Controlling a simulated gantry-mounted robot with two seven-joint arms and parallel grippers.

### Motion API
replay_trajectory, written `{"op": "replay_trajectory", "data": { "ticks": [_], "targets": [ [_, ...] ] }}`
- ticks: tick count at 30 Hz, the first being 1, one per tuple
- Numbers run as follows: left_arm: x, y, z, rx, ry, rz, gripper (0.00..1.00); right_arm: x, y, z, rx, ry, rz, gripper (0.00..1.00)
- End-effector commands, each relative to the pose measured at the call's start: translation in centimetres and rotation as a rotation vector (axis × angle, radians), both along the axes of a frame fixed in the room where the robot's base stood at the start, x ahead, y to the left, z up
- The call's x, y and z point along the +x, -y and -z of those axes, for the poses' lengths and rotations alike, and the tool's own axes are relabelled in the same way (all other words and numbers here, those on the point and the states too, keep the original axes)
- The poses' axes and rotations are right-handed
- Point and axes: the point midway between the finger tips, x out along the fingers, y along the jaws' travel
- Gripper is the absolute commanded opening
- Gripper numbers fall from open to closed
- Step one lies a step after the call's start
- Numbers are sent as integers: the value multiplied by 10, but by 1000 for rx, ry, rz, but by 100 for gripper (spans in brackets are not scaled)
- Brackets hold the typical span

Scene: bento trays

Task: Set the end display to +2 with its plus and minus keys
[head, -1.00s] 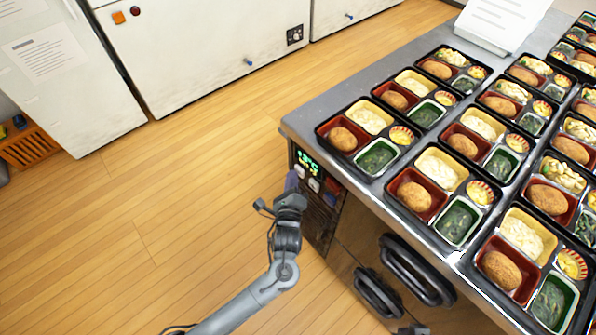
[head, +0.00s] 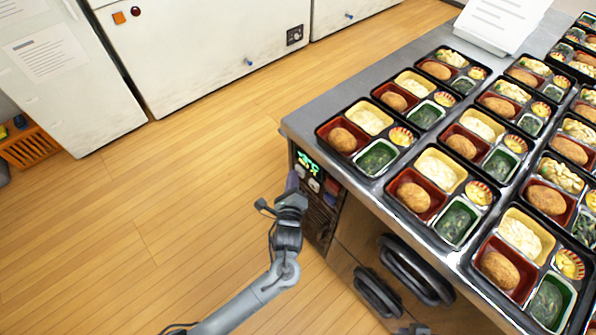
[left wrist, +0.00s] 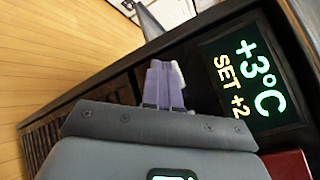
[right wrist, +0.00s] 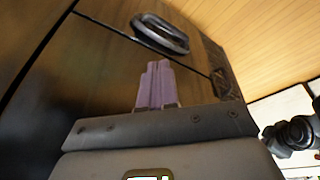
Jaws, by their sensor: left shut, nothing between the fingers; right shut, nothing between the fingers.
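The end display (left wrist: 247,85) is a dark panel with glowing characters. In the left wrist view it reads "+3°C" in large green and "SET +2" below in yellow. In the head view the display (head: 307,162) is on the counter's end face, with pale keys (head: 314,184) beneath it. My left gripper (head: 292,181) is shut and empty, its purple fingers close to the keys. In the left wrist view the left fingers (left wrist: 163,82) hide part of the key area, so I cannot tell whether they touch a key. My right gripper (right wrist: 155,84) is shut and empty before the wooden counter front.
The steel counter (head: 330,100) carries several bento trays (head: 368,137). A red part (head: 332,187) sits beside the keys. Dark handles (head: 415,270) stick out from the counter front.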

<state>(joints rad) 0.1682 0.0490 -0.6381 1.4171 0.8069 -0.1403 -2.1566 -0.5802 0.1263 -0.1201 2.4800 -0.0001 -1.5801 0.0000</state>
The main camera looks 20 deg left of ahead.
Motion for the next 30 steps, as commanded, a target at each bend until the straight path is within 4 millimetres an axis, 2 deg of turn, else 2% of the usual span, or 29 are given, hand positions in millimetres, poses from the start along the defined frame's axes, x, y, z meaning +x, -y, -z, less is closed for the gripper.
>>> {"op": "replay_trajectory", "data": {
  "ticks": [9,23,30],
  "targets": [
    [-11,-7,-2,1,-1,1,0,0,-1,-18,5,0,4,0],
    [-13,-8,-1,1,0,0,0,0,-2,-20,9,0,6,0],
    [-22,-15,-3,2,-3,0,0,0,-2,-34,8,0,5,0]
  ]
}}
